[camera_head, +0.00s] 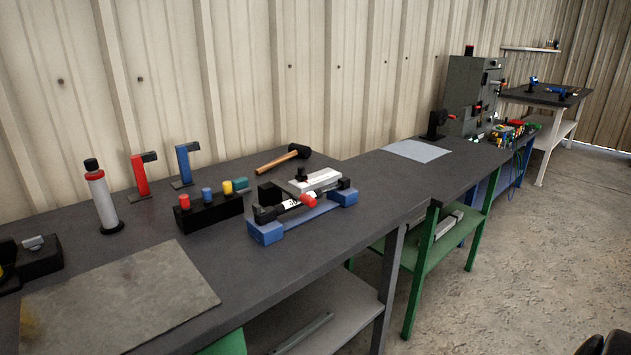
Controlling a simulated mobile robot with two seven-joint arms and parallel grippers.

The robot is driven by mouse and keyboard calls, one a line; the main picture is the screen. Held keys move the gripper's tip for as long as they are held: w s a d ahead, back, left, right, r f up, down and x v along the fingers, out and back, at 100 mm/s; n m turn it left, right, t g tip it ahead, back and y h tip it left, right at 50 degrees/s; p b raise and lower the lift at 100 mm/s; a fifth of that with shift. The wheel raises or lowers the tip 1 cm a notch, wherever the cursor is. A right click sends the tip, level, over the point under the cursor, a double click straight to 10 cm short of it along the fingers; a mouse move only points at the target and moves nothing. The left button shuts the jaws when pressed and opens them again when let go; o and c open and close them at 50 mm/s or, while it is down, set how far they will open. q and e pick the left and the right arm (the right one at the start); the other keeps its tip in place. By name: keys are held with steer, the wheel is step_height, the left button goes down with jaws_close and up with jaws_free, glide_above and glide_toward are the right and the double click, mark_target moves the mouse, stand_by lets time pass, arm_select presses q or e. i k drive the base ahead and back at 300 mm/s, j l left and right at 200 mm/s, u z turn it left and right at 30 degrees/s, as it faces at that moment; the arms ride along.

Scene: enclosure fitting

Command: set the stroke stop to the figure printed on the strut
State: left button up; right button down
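A fixture with blue end blocks (266,232) stands on the dark bench. It holds a pale bar (316,181) with a black knob on top, a red knob (308,202) at the front and dark clamp parts. A small white label with dark marks (291,204) shows between them; its figure is too small to read. I cannot tell which part is the strut and which the stroke stop. My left gripper is out of view. Dark shapes (606,344) at the bottom right corner may be part of my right arm or gripper; they are cut off, well away from the fixture.
Red (139,176) and blue (183,164) stands and a white cylinder (102,200) stand left. A grey mat (120,295) lies front left. Bench space right of the fixture is clear.

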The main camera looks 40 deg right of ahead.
mark_target(301, 176)
steer(key=l+u, duration=1.05)
steer(key=l, duration=0.2)
steer(key=k+j, duration=0.05)
